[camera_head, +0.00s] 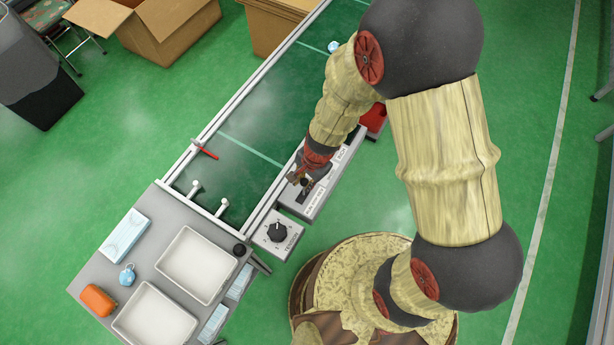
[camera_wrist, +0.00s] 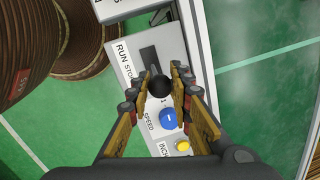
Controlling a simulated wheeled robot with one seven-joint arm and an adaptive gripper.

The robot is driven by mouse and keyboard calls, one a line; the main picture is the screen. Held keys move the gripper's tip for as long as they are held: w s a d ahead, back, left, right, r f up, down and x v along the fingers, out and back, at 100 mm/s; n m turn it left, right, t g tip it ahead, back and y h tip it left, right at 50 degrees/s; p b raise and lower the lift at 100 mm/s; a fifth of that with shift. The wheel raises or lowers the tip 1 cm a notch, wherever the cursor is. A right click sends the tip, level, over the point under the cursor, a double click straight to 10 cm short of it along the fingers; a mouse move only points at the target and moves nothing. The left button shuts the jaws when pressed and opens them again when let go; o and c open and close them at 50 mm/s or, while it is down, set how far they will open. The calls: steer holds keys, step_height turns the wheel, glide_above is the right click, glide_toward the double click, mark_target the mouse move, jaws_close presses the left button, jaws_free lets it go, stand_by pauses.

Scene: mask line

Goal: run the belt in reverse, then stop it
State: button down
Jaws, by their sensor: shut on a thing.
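The control panel (camera_head: 315,203) is a pale box along the right side of the green belt (camera_head: 250,130). In the wrist view the panel (camera_wrist: 129,36) carries the words RUN, STOP, SPEED and INCH. A dark slot (camera_wrist: 149,58) runs beside RUN and STOP. A black ball knob (camera_wrist: 160,87) shows below the visible slot, towards the blue button. My gripper (camera_wrist: 162,88) is shut on this knob, a finger on either side. In the head view my gripper (camera_head: 300,180) is over the panel and partly hides the lever. Whether the belt is moving cannot be told.
A tension dial box (camera_head: 278,234) stands beside the panel. A grey table with white trays (camera_head: 196,264) is at the belt's near end. Cardboard boxes (camera_head: 160,30) stand behind.

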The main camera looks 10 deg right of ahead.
steer(key=shift+s+a, duration=0.25)
steer(key=shift+s, duration=0.05)
steer(key=c, duration=1.7)
jaws_free()
steer(key=shift+o, duration=0.4)
step_height(320, 180, up, 12)
steer(key=d, duration=0.2)
steer(key=shift+s, duration=0.15)
steer(key=shift+d+f, duration=0.1)
